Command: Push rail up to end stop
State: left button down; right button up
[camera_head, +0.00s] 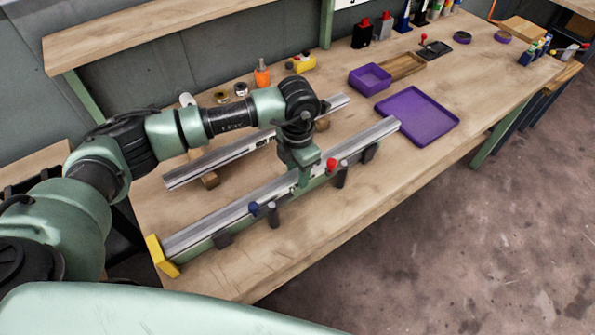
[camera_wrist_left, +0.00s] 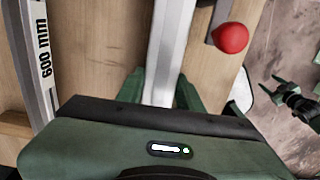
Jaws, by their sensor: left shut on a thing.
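A long silver rail (camera_head: 215,228) lies in a green fixture that runs diagonally along the front of the table. The yellow end stop (camera_head: 162,256) stands at its lower left end. The rail's end is close to the stop; I cannot tell whether they touch. My left gripper (camera_head: 300,182) is above the fixture's middle, shut on the rail, with its fingertips partly hidden. In the left wrist view the rail (camera_wrist_left: 163,50) runs up from between the fingers.
A second rail (camera_head: 225,155), marked 600 mm in the wrist view, lies behind on wooden blocks. The fixture carries a red knob (camera_head: 331,164), a blue knob (camera_head: 254,209) and dark posts. A purple tray (camera_head: 440,125) and purple bin (camera_head: 370,78) stand at the right.

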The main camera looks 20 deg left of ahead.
dwell(0.6)
pick_arm(q)
jog(key=c, duration=0.8)
grip_release()
jog(key=shift+c, duration=0.2)
notch_tip(320, 180, up, 8)
jog(key=shift+f+b, duration=0.1)
jog(key=shift+b, duration=0.85)
